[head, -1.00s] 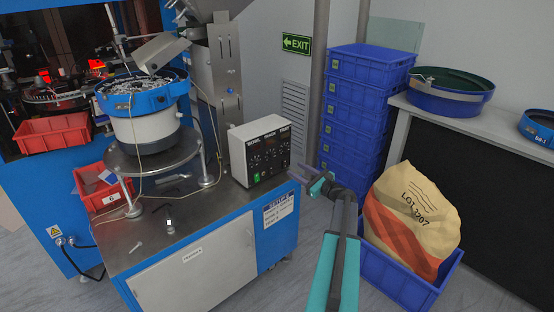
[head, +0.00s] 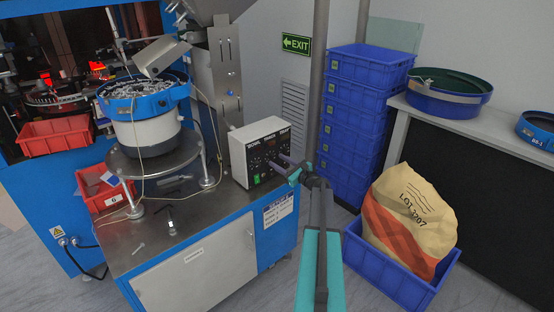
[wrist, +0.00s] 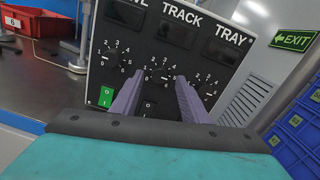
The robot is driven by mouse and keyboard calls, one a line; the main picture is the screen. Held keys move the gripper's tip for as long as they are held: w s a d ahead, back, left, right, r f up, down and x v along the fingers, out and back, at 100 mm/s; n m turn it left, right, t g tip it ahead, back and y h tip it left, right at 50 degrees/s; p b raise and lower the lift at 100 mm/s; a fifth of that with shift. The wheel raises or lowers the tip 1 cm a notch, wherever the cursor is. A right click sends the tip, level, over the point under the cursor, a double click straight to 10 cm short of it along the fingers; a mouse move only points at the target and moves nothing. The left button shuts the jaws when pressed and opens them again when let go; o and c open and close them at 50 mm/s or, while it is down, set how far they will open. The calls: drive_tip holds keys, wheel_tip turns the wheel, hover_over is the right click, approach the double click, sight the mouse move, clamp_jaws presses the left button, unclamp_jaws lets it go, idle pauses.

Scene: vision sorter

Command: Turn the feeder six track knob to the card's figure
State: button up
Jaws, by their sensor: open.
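The feeder control box (head: 268,140) has a black panel and stands on the steel-topped blue cabinet. The wrist view shows three dials in a row under dark windows; TRACK and TRAY are readable above. The track knob (wrist: 158,76) is the middle dial, with white figures around it; its exact setting is too small to read. My gripper (wrist: 157,80) is open, its two purple fingers pointing at the panel, one tip on each side of the track knob. In the head view my gripper (head: 279,162) is in front of the panel. I cannot tell whether the fingers touch the knob.
A green switch (wrist: 106,97) is below the left dial. A red bin (head: 104,198) with a number tag stands beside the bowl feeder (head: 146,128). A printed label (head: 278,209) is on the cabinet. Stacked blue crates (head: 350,130) are right of the box.

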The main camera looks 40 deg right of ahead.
drive_tip(key=shift+w, duration=1.05)
drive_tip(key=c, duration=0.9)
drive_tip(key=shift+d, duration=0.25)
clamp_jaws()
drive_tip(key=shift+a, duration=0.15)
drive_tip(key=shift+f, duration=0.1)
